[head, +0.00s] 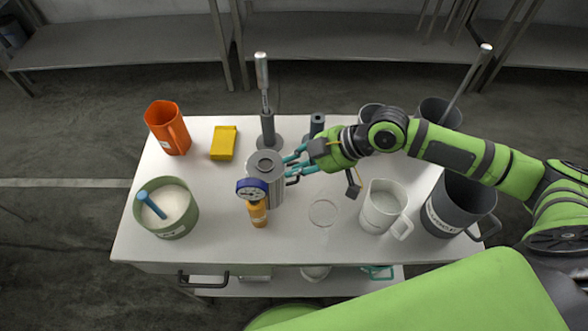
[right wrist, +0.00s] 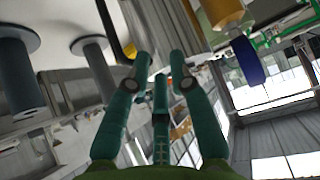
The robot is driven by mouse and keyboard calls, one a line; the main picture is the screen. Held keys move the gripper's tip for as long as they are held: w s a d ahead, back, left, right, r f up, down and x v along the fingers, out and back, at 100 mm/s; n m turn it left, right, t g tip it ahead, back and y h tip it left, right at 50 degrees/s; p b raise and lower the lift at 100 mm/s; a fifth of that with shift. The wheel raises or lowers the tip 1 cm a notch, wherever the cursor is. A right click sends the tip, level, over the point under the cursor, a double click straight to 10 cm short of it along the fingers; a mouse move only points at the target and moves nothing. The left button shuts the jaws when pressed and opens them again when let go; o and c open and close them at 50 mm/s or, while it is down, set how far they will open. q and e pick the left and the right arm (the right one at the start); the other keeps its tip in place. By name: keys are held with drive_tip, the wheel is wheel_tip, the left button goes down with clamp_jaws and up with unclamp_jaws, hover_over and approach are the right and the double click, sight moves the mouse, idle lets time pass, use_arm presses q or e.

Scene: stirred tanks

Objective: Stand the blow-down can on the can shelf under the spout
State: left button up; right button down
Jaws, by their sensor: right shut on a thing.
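A grey metal can (head: 265,168), which I take for the blow-down can, stands out left of centre over the white table in the head view. It has a dark handle on its right side. My right gripper (head: 291,162), with teal fingers, comes in from the right and is shut on the can at its handle side. The exact grip is hidden. In the right wrist view the fingers (right wrist: 158,60) show against a bright metal surface. I cannot make out the spout or the can shelf for certain. My left gripper is not in view.
A blue-rimmed gauge (head: 252,188) and an orange bottle-like part (head: 257,213) are close in front of the can. Around are a green pot (head: 178,222), orange jug (head: 168,128), yellow block (head: 223,143), white pitcher (head: 381,208) and dark grey jug (head: 455,208).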

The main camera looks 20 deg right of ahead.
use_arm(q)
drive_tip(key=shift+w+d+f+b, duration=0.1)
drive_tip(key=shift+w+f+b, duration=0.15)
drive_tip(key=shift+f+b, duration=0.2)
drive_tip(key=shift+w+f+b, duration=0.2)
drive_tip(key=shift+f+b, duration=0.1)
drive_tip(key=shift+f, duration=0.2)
use_arm(e)
wheel_tip(320, 180, up, 8)
drive_tip(key=shift+d, duration=0.25)
drive_tip(key=shift+w, duration=0.1)
drive_tip(key=shift+c, duration=2)
unclamp_jaws()
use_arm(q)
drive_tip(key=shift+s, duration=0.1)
use_arm(e)
drive_tip(key=v, duration=1.2)
